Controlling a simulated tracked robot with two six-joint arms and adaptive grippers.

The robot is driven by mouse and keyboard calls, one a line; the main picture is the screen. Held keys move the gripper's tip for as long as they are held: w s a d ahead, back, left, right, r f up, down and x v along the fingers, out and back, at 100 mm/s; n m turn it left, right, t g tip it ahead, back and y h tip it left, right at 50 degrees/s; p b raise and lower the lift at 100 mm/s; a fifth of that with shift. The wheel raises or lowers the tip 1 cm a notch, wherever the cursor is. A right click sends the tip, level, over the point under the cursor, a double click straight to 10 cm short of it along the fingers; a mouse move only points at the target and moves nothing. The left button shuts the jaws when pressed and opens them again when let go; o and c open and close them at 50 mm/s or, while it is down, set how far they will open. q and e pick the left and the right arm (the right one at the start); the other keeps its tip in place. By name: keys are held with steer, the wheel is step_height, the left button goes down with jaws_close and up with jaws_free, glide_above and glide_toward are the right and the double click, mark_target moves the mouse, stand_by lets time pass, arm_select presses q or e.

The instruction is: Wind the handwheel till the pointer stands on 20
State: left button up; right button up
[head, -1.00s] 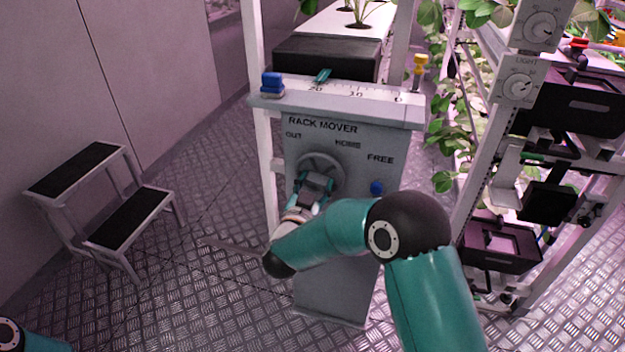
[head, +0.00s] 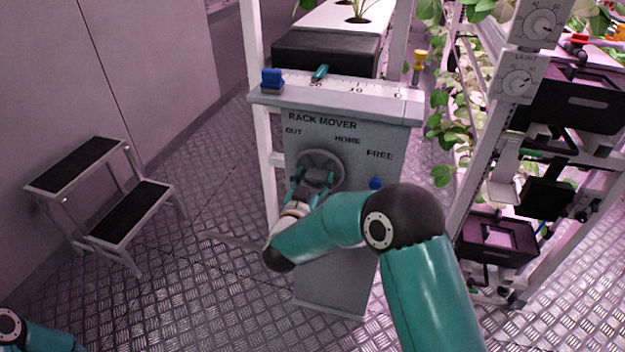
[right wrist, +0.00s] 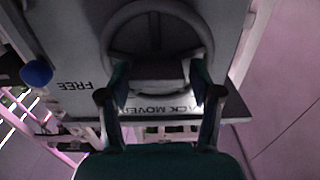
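The handwheel (head: 320,160) is a grey round wheel on the front of the grey rack mover post (head: 335,240). It also shows at the top of the right wrist view (right wrist: 157,12). The teal pointer (head: 320,72) stands on the white scale (head: 375,92), by the mark 20, whose number it partly hides. I cannot tell whether it is exactly on the mark. My right gripper (head: 316,178) is at the wheel's lower part. My left gripper is out of view.
A blue block (head: 272,80) sits at the scale's left end and a yellow-topped peg (head: 420,65) at its right. A blue knob (head: 376,184) is right of the wheel. A step stool (head: 100,200) stands left on open floor. A plant rack (head: 480,150) is close on the right.

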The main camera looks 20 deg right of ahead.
steer(key=shift+o, duration=0.7)
steer(key=shift+s+f, duration=0.1)
steer(key=v, duration=1.1)
steer(key=shift+s+a, duration=0.25)
steer(key=shift+s, duration=0.05)
